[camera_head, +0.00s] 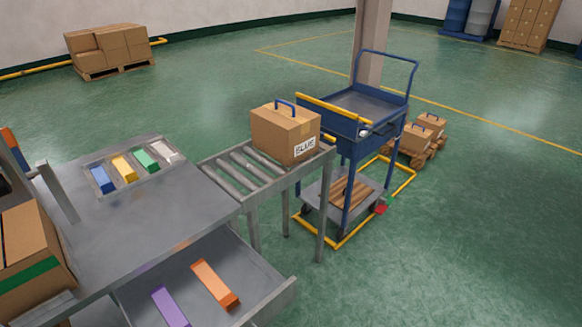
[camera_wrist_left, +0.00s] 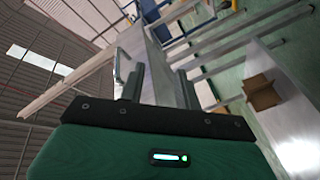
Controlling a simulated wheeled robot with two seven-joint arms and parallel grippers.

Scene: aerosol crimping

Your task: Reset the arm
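My left gripper (camera_wrist_left: 160,88) shows in the left wrist view. Its two dark fingers stand apart with nothing visible held between them, and the green wrist body with a small lit strip is below. Neither of my grippers shows in the head view. A cardboard box with a blue handle and a "BLUE" label (camera_head: 286,132) stands on the roller conveyor (camera_head: 240,172).
A grey table (camera_head: 150,225) holds a tray of coloured blocks (camera_head: 138,168). An open drawer below holds a purple block (camera_head: 170,306) and an orange block (camera_head: 215,284). A blue cart (camera_head: 360,120) stands beyond the conveyor. Green floor at right is clear.

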